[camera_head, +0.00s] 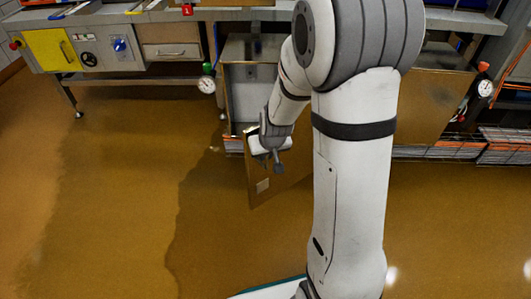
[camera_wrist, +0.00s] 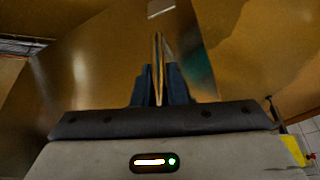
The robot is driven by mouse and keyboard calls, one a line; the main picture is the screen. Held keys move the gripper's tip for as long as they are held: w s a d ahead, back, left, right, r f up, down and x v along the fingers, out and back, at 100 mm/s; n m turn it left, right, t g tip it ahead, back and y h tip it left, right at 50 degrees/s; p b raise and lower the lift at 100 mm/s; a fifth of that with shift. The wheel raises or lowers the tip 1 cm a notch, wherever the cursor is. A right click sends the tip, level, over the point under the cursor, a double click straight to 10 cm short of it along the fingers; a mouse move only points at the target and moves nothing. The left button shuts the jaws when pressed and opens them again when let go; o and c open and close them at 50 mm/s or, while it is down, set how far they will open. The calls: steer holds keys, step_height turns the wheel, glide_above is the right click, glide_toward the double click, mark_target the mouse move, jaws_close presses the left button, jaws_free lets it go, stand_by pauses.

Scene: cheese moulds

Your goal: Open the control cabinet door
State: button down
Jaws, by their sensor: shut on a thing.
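A brown cabinet door (camera_head: 262,187) stands swung out from the open grey cabinet (camera_head: 243,92) under the workbench. A small light plate shows low on the door's face. My gripper (camera_head: 270,147) is at the door's upper part, in front of the cabinet. In the wrist view, my gripper's dark fingers (camera_wrist: 159,78) are shut on the thin upright edge of the door (camera_wrist: 158,48). My arm hides part of the door's right side and the cabinet beside it.
A workbench (camera_head: 220,15) runs along the back. At its left are a yellow panel (camera_head: 52,50) with a handle, a blue knob (camera_head: 120,45) and a grey drawer (camera_head: 171,52). A gauge (camera_head: 207,84) hangs left of the cabinet. The brown floor (camera_head: 120,190) at left is clear.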

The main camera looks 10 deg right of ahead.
steer(key=shift+s+a+f, duration=0.15)
steer(key=shift+s+a, duration=0.05)
steer(key=shift+s, duration=0.05)
steer(key=c, duration=1.8)
jaws_free()
steer(key=o, duration=0.3)
steer(key=shift+w, duration=0.1)
steer(key=shift+r, duration=0.25)
steer(key=shift+r, duration=0.35)
steer(key=p+v, duration=0.3)
steer(key=v, duration=0.4)
steer(key=shift+c, duration=0.4)
